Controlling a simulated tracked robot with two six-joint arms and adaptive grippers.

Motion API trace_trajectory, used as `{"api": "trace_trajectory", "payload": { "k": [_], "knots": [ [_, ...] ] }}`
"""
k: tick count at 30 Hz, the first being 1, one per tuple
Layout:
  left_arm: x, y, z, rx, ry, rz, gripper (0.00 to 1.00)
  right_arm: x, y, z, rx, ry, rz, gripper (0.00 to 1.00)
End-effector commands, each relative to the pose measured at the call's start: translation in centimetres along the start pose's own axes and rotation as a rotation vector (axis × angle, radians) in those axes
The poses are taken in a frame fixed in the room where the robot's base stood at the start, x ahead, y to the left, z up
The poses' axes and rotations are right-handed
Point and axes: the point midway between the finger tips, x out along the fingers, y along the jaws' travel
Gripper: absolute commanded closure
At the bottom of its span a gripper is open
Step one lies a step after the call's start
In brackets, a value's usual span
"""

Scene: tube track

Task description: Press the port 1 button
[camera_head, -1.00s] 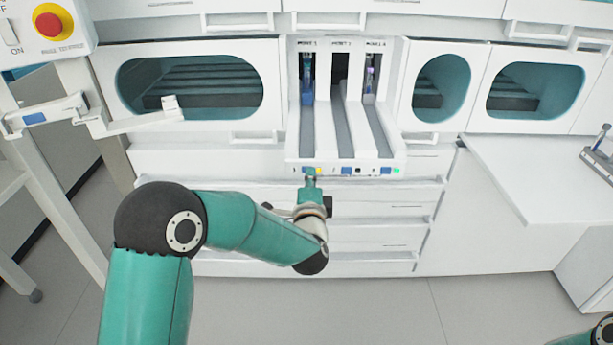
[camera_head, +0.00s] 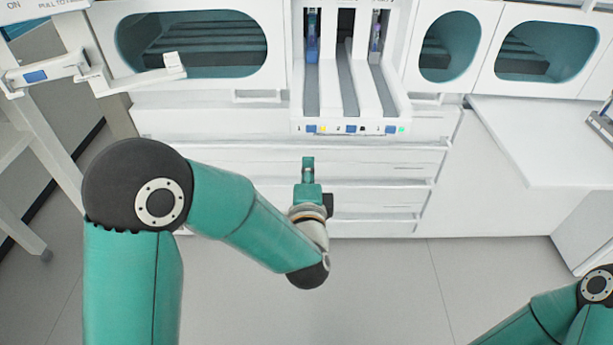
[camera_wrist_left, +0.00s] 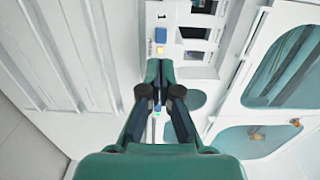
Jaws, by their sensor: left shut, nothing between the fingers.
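The port 1 button (camera_head: 311,129) is a small blue square at the left of the track unit's white front edge, with a yellow light (camera_head: 322,129) beside it. In the left wrist view the blue button (camera_wrist_left: 162,34) and yellow light (camera_wrist_left: 160,50) show below the label "1", beyond the fingertips. My left gripper (camera_head: 308,162) is shut and empty. In the head view it appears below the panel, with a visible gap to the button; it also shows in the wrist view (camera_wrist_left: 160,66). My right gripper is out of view.
The white track unit (camera_head: 382,128) has three lanes, with a blue tube (camera_head: 312,45) in the left and a purple one (camera_head: 375,42) in the right. Blue port 2 (camera_head: 350,129) and port 3 (camera_head: 391,129) buttons sit to the right. Drawers (camera_head: 380,160) lie below.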

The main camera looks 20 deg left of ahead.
Motion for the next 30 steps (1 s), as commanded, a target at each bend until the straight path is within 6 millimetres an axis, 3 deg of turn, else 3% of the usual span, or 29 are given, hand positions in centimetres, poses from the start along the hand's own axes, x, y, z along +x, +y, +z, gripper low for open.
{"api": "trace_trajectory", "payload": {
  "k": [3, 9, 30],
  "knots": [
    [-1.7, -0.1, -0.1, 0.0, 0.002, 0.0, 1.0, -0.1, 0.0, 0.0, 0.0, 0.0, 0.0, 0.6],
    [-2.9, 0.0, 0.1, 0.0, 0.0, -0.001, 1.0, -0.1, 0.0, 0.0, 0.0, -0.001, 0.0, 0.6],
    [-2.9, 0.0, 0.2, 0.0, -0.003, -0.001, 1.0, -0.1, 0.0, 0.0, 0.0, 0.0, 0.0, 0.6]
  ]
}}
